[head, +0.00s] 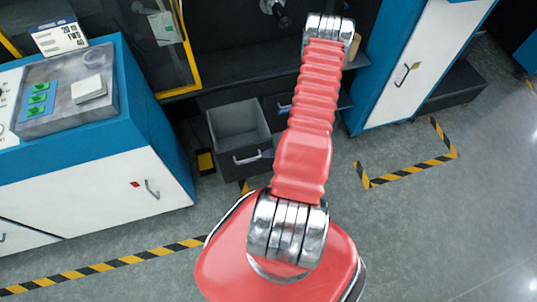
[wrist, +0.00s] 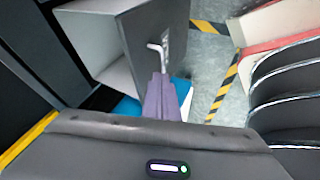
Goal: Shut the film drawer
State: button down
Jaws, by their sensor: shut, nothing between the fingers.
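The film drawer (head: 228,118) is pulled open below the machine in the head view. It is a grey open-topped box with a dark front and a metal handle (head: 252,158). In the wrist view the drawer front (wrist: 145,27) fills the upper middle, and its light handle (wrist: 157,48) shows there too. My gripper (wrist: 160,76) is shut and empty, its fingertips close to the handle in the picture. I cannot tell whether they touch it. In the head view my gripper is not seen; my red arm covers the area right of the drawer.
A second drawer front (head: 278,105) sits right of the open one, partly behind my arm. A blue and white control cabinet (head: 85,190) stands left, another cabinet (head: 415,65) right. Yellow-black tape (head: 130,260) marks the grey floor, which is clear at the right.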

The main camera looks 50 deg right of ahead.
aim_at(253, 149)
jog(key=w+f, duration=0.1)
jog(key=w+d+f, duration=0.1)
jog(key=w, duration=0.1)
jog(key=w+f, duration=0.1)
jog(key=w, duration=0.1)
jog(key=shift+d+f, duration=0.15)
jog(key=shift+f, duration=0.2)
jog(key=shift+w+d, duration=0.4)
jog(key=shift+w, duration=0.15)
